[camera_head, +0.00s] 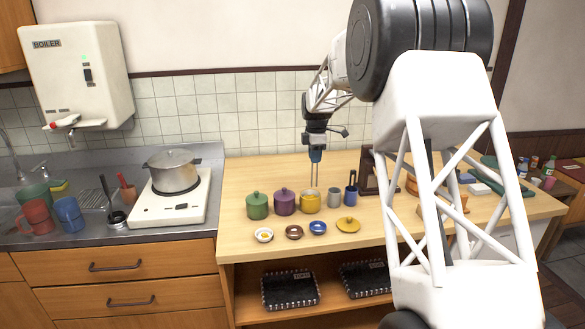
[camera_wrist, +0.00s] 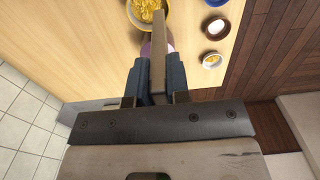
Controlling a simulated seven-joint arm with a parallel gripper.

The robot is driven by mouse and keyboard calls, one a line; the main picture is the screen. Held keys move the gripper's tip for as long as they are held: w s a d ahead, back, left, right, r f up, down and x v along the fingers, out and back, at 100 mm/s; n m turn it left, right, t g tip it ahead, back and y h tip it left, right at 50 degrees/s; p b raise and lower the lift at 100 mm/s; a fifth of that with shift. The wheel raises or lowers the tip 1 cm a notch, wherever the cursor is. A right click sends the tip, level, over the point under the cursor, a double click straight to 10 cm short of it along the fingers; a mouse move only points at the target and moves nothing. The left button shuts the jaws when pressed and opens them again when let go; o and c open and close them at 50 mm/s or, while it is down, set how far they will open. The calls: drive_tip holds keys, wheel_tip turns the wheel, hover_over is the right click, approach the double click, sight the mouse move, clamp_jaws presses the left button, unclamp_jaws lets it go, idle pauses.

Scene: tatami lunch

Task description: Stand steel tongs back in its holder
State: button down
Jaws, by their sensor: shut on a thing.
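My gripper (camera_head: 316,157) points down above the wooden counter and is shut on the steel tongs (camera_head: 314,176). The tongs hang upright, with their lower ends at or just over the open yellow pot (camera_head: 311,204); I cannot tell whether the tips are inside it. In the wrist view the tongs (camera_wrist: 158,70) sit between the blue fingers of my gripper (camera_wrist: 157,88). The yellow pot (camera_wrist: 166,22) shows there with yellow food in it. A grey cup (camera_head: 333,198) and a blue cup (camera_head: 351,197) stand right of the pot; I cannot tell which vessel is the holder.
Lidded green (camera_head: 257,206) and purple (camera_head: 285,203) pots stand left of the yellow pot. Small dishes (camera_head: 294,232) and a yellow lid (camera_head: 348,225) lie in front. A dark wooden stand (camera_head: 377,178) is at the right. A steel pot (camera_head: 173,172) sits on the burner at left.

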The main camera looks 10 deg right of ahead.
drive_tip(key=w+d+r, duration=0.1)
drive_tip(key=w+d, duration=0.2)
drive_tip(key=d, duration=0.6)
drive_tip(key=shift+d+r, duration=0.15)
drive_tip(key=shift+r, duration=0.05)
drive_tip(key=shift+f, duration=0.25)
wheel_tip(320, 180, down, 10)
drive_tip(key=shift+f, duration=0.2)
idle(1.1)
drive_tip(key=shift+f, duration=0.45)
idle(0.9)
drive_tip(key=c, duration=1)
unclamp_jaws()
drive_tip(key=shift+o, duration=0.4)
drive_tip(key=o, duration=0.5)
drive_tip(key=shift+c, duration=0.2)
drive_tip(key=shift+r, duration=0.15)
